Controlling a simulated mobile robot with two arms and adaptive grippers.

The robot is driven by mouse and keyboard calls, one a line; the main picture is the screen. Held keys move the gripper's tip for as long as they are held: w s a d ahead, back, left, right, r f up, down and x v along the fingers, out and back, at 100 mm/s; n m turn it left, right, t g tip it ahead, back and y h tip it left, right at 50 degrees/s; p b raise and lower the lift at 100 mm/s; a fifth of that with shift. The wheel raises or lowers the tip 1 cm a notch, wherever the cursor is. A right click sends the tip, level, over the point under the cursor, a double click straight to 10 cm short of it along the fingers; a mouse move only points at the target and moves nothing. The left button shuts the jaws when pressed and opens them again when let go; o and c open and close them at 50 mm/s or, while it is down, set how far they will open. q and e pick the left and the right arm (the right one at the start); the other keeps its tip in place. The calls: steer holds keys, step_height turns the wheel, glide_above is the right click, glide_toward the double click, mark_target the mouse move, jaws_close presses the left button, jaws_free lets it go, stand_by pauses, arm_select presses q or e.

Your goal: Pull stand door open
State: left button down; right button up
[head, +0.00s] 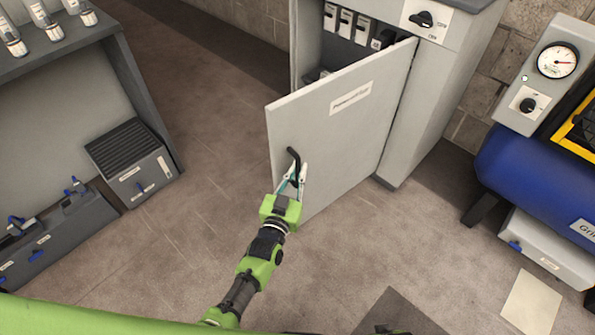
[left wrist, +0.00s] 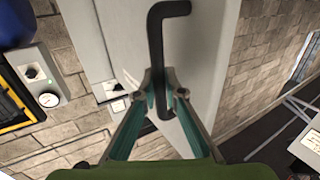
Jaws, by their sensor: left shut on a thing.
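The stand door (head: 345,130) is a light grey panel with a white label, and it stands swung open from the grey stand (head: 425,120). Its black handle (head: 293,162) is a bent bar near the door's free edge. My left gripper (head: 296,178) is at the handle, with its fingers closed around the lower part of the bar. In the left wrist view the handle (left wrist: 156,55) runs down between the two fingertips (left wrist: 163,92), against the door's face. My right gripper is not in view.
Inside the stand, several white labelled switch units (head: 346,24) show. A blue tank (head: 530,165) with a gauge panel stands at the right. A dark bench (head: 130,70) and grey boxes (head: 133,160) are at the left. The floor before the door is clear.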

arm_select(q)
steer(key=c, duration=2.1)
jaws_free()
steer(key=v, duration=1.2)
steer(key=shift+r, duration=0.1)
